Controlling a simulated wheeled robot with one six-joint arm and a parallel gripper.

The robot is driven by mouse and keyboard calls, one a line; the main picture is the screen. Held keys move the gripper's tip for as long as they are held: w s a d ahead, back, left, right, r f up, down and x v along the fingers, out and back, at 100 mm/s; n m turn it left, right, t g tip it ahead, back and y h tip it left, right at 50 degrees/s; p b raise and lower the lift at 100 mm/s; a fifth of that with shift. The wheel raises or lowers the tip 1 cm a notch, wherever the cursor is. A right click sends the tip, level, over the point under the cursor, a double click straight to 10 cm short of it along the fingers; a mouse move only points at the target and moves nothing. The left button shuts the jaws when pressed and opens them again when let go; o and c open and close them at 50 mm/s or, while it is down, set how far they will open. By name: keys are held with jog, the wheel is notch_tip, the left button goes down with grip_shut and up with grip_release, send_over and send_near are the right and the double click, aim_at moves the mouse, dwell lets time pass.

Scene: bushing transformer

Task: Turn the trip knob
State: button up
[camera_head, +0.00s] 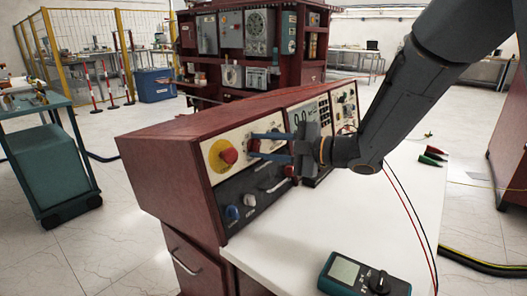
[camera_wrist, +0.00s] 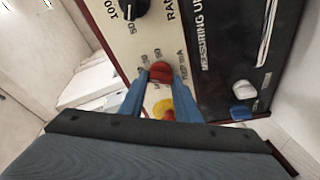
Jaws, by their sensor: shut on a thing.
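The trip knob is a red knob (camera_wrist: 160,72) on the cream panel of the red-brown console (camera_head: 160,150). It shows in the wrist view between the tips of my blue fingers, beside printed scale marks. My gripper (camera_head: 252,145) reaches the panel from the right in the head view, and its fingers are shut on the red knob.
A black knob (camera_wrist: 133,8) is farther along the panel. A blue knob (camera_head: 232,213) and a white knob (camera_head: 249,200) sit on the dark lower panel. A multimeter (camera_head: 364,276) lies on the white tabletop (camera_head: 290,232), with red and black cables crossing it.

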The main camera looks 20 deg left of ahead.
jog(key=n+h+b, duration=0.1)
jog(key=n+b, duration=0.1)
jog(key=n, duration=0.2)
jog(key=shift+n+g, duration=0.3)
jog(key=shift+n, duration=0.1)
jog(key=n+h+b, duration=0.1)
jog(key=n+b, duration=0.1)
jog(key=n, duration=0.2)
dwell(0.4)
jog(key=o, duration=1)
jog(key=shift+o, duration=0.2)
jog(key=v, duration=0.7)
jog(key=shift+d, duration=0.35)
